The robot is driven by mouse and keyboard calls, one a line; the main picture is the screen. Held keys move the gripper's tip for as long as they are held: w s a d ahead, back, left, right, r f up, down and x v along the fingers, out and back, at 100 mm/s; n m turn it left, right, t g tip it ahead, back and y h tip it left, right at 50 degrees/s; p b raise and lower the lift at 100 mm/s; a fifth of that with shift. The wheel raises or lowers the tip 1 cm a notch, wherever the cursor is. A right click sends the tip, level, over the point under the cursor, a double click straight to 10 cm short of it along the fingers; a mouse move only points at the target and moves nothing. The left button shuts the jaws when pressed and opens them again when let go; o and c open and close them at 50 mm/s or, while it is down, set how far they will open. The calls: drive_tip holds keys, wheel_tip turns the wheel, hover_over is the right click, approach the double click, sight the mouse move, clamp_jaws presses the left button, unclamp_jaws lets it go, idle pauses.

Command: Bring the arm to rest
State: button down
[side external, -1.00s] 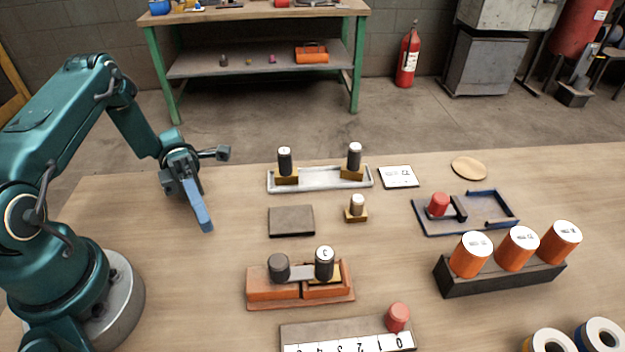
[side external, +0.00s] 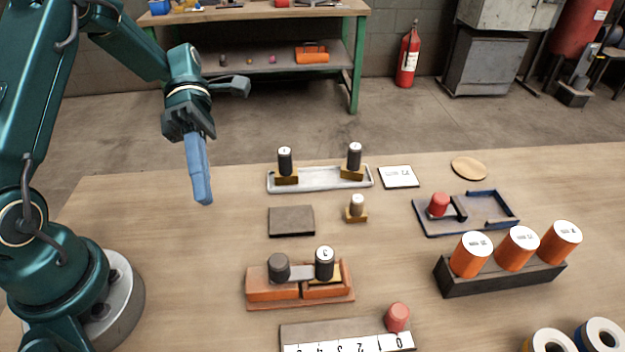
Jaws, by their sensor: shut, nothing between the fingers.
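My gripper (side external: 204,200) hangs over the left part of the wooden table, its blue fingers closed together and pointing down. Nothing shows between the fingers. It is apart from every object, left of the dark square plate (side external: 291,221) and the white tray (side external: 320,179). My arm is raised and folded above its base at the left edge of the view.
The white tray holds two dark cylinders on brass blocks. An orange block (side external: 272,290) with two dark cylinders, a small brass stand (side external: 356,215), a blue frame (side external: 428,225) and a black rack (side external: 500,279) with orange cylinders stand farther right. The table near my gripper is clear.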

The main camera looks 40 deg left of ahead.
drive_tip(key=s+r+m+t+y, duration=0.2)
drive_tip(key=m+t+y, duration=0.3)
drive_tip(key=m, duration=0.8)
drive_tip(key=s+a+r+m+t+y, duration=0.1)
drive_tip(key=m+t+y, duration=0.5)
drive_tip(key=m, duration=0.7)
drive_tip(key=shift+s+r+t, duration=0.45)
drive_tip(key=shift+r+t, duration=0.35)
drive_tip(key=shift+r, duration=0.2)
